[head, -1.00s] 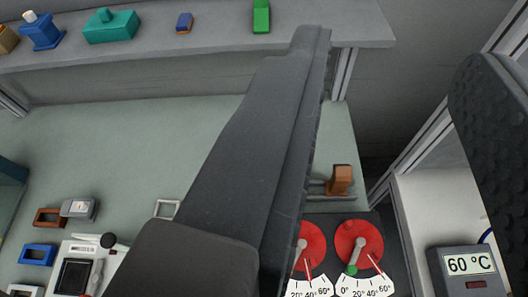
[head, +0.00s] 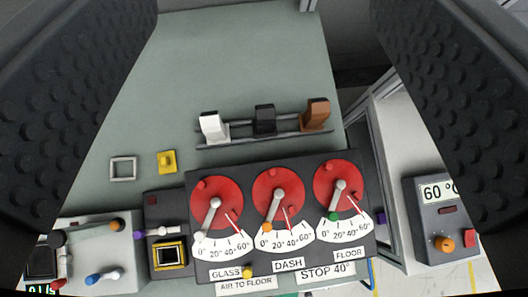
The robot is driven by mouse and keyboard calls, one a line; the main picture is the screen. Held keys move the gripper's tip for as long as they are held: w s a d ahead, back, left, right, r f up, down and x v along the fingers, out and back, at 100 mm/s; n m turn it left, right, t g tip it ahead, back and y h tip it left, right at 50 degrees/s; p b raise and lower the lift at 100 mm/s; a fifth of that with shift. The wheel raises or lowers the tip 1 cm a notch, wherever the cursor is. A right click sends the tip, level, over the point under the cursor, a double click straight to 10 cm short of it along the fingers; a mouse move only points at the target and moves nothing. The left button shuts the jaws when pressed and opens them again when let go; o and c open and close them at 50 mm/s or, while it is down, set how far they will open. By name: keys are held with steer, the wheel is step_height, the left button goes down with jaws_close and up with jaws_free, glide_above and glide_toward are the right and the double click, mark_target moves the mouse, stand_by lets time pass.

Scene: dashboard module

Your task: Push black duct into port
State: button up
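The black duct (head: 265,119) appears to be the small black block on a grey double rail (head: 240,133), between a white block (head: 214,127) and a brown block (head: 315,113). It stands upright and looks apart from both. I cannot make out a port with certainty. My gripper (head: 264,70) is open and empty. Its two dark, studded fingers fill the left and right edges of the view, wide apart on either side of the rail, and touch none of the blocks.
Below the rail is a dark panel with three red dials (head: 217,200). A grey square frame (head: 123,168) and a yellow block (head: 167,161) lie left. A white control box (head: 82,258) is lower left; a 60° display unit (head: 440,222) is right. The green surface above the rail is clear.

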steer(key=w+f+n+g+b, duration=0.1)
steer(key=w+f+g, duration=0.3)
steer(key=f, duration=0.5)
steer(key=w+f+g+b, duration=0.1)
steer(key=w+f+g, duration=0.1)
steer(key=w+f, duration=0.5)
steer(key=g+b, duration=0.1)
steer(key=g, duration=0.6)
glide_toward(265, 120)
steer(key=shift+w+a+f+h, duration=0.2)
steer(key=shift+w+f+h, duration=0.05)
steer(key=shift+f+h, duration=0.05)
step_height(265, 120, down, 13)
steer(key=shift+w+b, duration=0.1)
steer(key=shift+b, duration=0.5)
steer(key=c, duration=1.1)
